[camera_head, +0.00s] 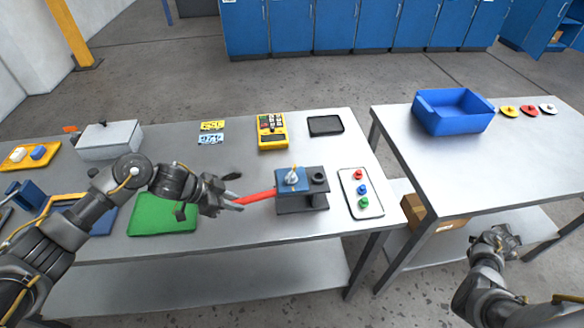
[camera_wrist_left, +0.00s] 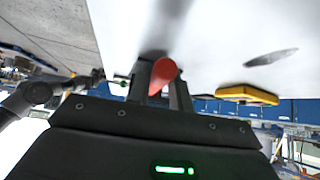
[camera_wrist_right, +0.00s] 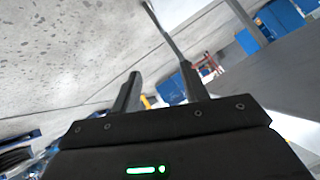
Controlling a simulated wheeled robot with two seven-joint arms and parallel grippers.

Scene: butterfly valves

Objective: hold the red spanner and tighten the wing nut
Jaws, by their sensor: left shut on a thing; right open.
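The red spanner (camera_head: 257,196) is held in my left gripper (camera_head: 238,204), which is shut on its near end. The spanner reaches right to the dark valve fixture (camera_head: 303,202) on the table; whether its far end touches is hard to tell. In the left wrist view the red spanner (camera_wrist_left: 163,74) sits between the fingers. The wing nut (camera_head: 292,176) is a small light-coloured part on top of the fixture's blue block (camera_head: 291,183). My right gripper (camera_head: 496,238) is open and empty, in front of the right table. In the right wrist view its fingers (camera_wrist_right: 158,85) are apart.
A tray with coloured knobs (camera_head: 361,194) lies right of the fixture. A yellow meter (camera_head: 272,131) and a black tray (camera_head: 325,125) lie behind it. A green mat (camera_head: 162,214) lies to the left. A blue bin (camera_head: 453,111) stands on the right table (camera_head: 420,165), beyond a gap.

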